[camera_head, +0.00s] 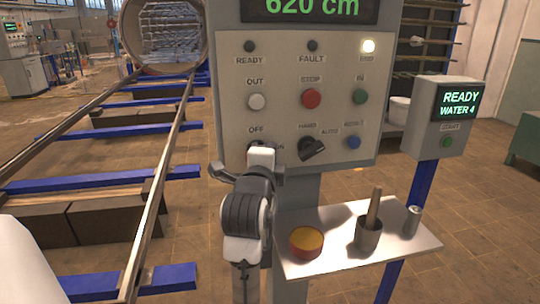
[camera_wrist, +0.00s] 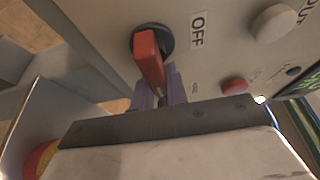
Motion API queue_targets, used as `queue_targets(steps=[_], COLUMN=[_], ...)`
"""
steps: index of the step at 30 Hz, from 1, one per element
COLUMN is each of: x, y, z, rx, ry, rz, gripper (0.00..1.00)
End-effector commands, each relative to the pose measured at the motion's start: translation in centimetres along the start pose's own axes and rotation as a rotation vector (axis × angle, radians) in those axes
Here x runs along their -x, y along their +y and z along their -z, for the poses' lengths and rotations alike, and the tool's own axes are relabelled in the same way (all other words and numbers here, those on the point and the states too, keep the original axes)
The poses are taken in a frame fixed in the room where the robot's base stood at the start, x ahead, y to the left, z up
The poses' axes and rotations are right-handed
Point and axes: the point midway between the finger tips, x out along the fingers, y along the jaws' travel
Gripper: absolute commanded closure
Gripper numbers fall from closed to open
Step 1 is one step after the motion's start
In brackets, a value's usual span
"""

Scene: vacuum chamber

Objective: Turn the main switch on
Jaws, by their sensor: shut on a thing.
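The main switch is a red handle (camera_wrist: 149,58) on a dark round base. In the wrist view it sits on the panel beside the OFF label (camera_wrist: 197,29), with the handle running downward in the picture. My gripper (camera_wrist: 160,88) has its purple fingers shut on the handle's outer part. In the head view, my gripper (camera_head: 262,158) is in front of the switch and hides most of it. The OFF label (camera_head: 256,129) shows above, and the ON label (camera_head: 280,147) is partly covered. I cannot tell the exact switch setting.
The control panel (camera_head: 230,75) has a red STOP button (camera_head: 311,98), a dark rotary switch (camera_head: 313,149) and a lit lamp (camera_head: 368,46). A shelf (camera_head: 335,262) below holds a red-and-yellow round object (camera_head: 306,242) and a metal cup (camera_head: 368,234). Rails run along the left.

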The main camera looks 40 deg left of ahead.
Motion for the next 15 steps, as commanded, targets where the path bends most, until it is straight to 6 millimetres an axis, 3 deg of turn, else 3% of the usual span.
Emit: queue_targets(steps=[1, 6, 15], x=[-0.01, -0.01, 0.21], y=[0.01, 0.01, 0.02], z=[-0.05, -0.04, -0.03], rx=[-0.001, 0.000, 0.000], ry=[-0.001, -0.001, -0.001], rz=[-0.001, 0.000, 0.001], gripper=[0.83, 0.64, 0.64])
